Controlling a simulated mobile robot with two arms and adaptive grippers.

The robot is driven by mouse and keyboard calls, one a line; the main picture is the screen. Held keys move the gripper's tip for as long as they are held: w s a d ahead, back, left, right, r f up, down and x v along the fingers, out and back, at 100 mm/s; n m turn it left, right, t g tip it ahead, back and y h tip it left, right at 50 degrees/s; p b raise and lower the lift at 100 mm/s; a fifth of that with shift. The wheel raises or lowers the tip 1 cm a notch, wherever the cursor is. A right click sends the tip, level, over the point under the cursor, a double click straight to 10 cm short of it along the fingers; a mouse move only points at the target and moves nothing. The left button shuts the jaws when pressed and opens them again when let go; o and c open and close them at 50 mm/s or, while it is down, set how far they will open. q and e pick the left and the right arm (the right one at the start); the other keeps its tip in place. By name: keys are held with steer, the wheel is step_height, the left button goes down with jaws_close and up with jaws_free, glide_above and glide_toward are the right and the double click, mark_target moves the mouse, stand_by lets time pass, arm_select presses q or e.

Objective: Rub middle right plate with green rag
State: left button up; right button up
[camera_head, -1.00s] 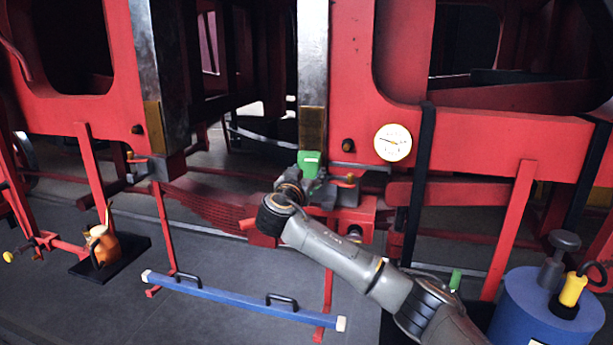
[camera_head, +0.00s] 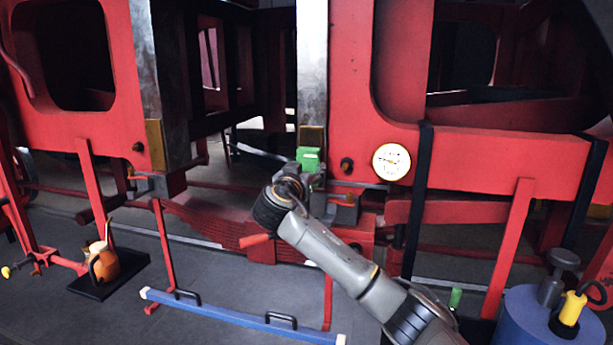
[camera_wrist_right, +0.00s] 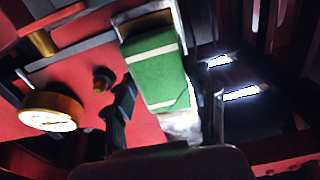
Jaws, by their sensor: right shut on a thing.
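The green rag (camera_head: 309,156) is a small folded block held in my right gripper (camera_head: 310,176), at the end of the arm from the lower right. It also shows in the right wrist view (camera_wrist_right: 160,75), between the gripper's dark fingers (camera_wrist_right: 170,110). The right one of two upright metal plates (camera_head: 313,65) stands behind the rag. Its brass lower part (camera_head: 312,133) shows just above the rag, which overlaps its bottom edge. I cannot tell whether the rag touches the plate. My left gripper is not in view.
A pressure gauge (camera_head: 391,161) and a dark bolt (camera_head: 347,165) sit on the red frame right of the rag. The other metal plate (camera_head: 158,80) stands at left. A blue bar (camera_head: 235,316), an orange oil can (camera_head: 104,262) and a blue cylinder (camera_head: 535,315) are lower down.

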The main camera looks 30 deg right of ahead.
mark_target(311, 128)
steer(key=shift+r+p, duration=0.85)
steer(key=shift+r, duration=2.25)
steer(key=shift+r+p, duration=0.75)
steer(key=shift+r, duration=1.05)
steer(key=shift+f+b, duration=0.15)
steer(key=shift+b, duration=0.3)
step_height(311, 128, down, 16)
steer(key=b, duration=1.3)
steer(key=shift+r, duration=0.25)
steer(key=shift+b+v, duration=0.9)
steer(key=shift+v, duration=2)
